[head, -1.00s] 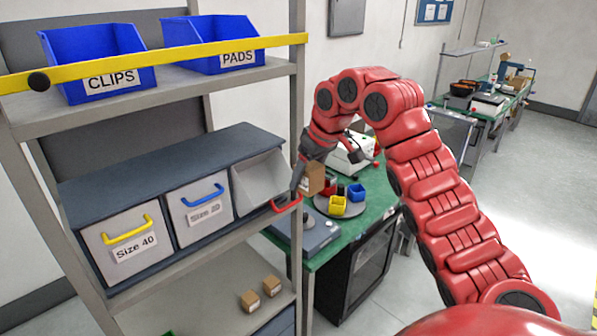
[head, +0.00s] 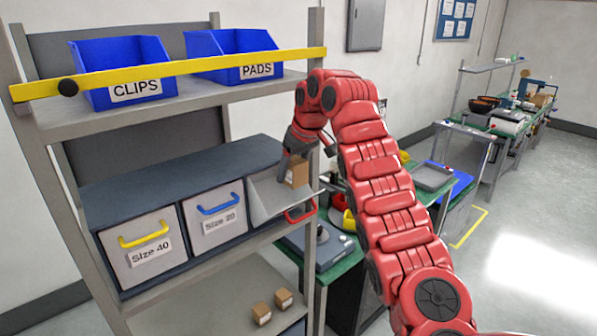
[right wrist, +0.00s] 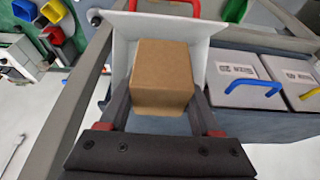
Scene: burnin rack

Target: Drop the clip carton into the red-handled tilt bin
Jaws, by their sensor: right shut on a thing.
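The clip carton (head: 297,171) is a small brown box held at the mouth of the red-handled tilt bin (head: 266,196). That bin is tilted open at the right end of the bin row, and its red handle (head: 300,213) shows at the front. My right gripper (head: 290,160) is shut on the carton. In the right wrist view the carton (right wrist: 163,75) sits between the fingers, with the white walls of the open bin (right wrist: 207,32) around it. The bin's floor is mostly hidden by the carton. My left gripper is not in view.
Closed bins with a yellow handle (head: 144,235) and a blue handle (head: 219,204) stand left of the open one. Above are blue CLIPS (head: 122,72) and PADS (head: 232,52) bins behind a yellow bar (head: 200,66). A rack post (head: 314,120) stands close at the right.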

